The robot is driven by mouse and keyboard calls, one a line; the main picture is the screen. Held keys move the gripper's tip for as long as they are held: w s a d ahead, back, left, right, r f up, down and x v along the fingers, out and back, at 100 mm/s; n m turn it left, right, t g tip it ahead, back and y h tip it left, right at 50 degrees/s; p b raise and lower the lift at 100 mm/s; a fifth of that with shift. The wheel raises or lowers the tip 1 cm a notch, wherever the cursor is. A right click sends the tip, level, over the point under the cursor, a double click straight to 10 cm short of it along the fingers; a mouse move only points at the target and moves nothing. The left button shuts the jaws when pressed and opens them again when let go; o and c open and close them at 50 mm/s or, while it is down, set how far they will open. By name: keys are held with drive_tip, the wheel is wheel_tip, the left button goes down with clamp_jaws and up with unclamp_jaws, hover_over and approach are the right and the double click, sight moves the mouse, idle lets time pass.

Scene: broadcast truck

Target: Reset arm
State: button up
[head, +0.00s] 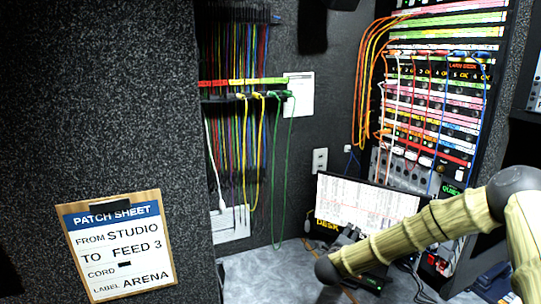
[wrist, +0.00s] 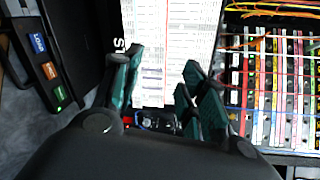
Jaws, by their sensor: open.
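My gripper (wrist: 166,75) shows in the wrist view with its two dark fingers with green pads spread apart. Nothing is between the pads; beyond them lies a white printed sheet or screen (wrist: 170,35). In the head view my pale, banded arm reaches in from the right edge over the desk, ending in a dark rounded part at the lower middle.
A lit monitor (head: 365,205) stands on the grey desk (head: 265,275), close behind my arm. A cabled rack (head: 435,110) rises at right. Patch cords (head: 240,130) hang at the back wall. A patch sheet clipboard (head: 121,245) is at left. A dark labelled case (wrist: 40,60) shows in the wrist view.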

drive_tip(key=s+a+f+n+g+y, duration=0.1)
drive_tip(key=s+a+f+n+y, duration=0.2)
drive_tip(key=s+a+f+n, duration=0.3)
drive_tip(key=s+a+f+n+y, duration=0.25)
drive_tip(key=s+f, duration=0.25)
drive_tip(key=f, duration=0.4)
drive_tip(key=s+a+f+n+g+y, duration=0.1)
drive_tip(key=s+a+f+n+g, duration=0.1)
drive_tip(key=s+f+n, duration=0.4)
drive_tip(key=s+a+f+n+g+y, duration=0.2)
drive_tip(key=s+f, duration=0.3)
drive_tip(key=s, duration=0.4)
drive_tip(key=s+d+f+n+g, duration=0.1)
drive_tip(key=s+d+n+g, duration=0.1)
drive_tip(key=s, duration=0.9)
drive_tip(key=s+d+f+n+g, duration=0.2)
drive_tip(key=s+d+n+g, duration=0.1)
drive_tip(key=s, duration=0.8)
drive_tip(key=s+d+f+n+g, duration=0.1)
drive_tip(key=s+n+g, duration=0.3)
drive_tip(key=s, duration=0.7)
drive_tip(key=shift+s+d+f+n, duration=0.25)
drive_tip(key=shift+d+f+n, duration=0.05)
drive_tip(key=shift+d+n, duration=0.4)
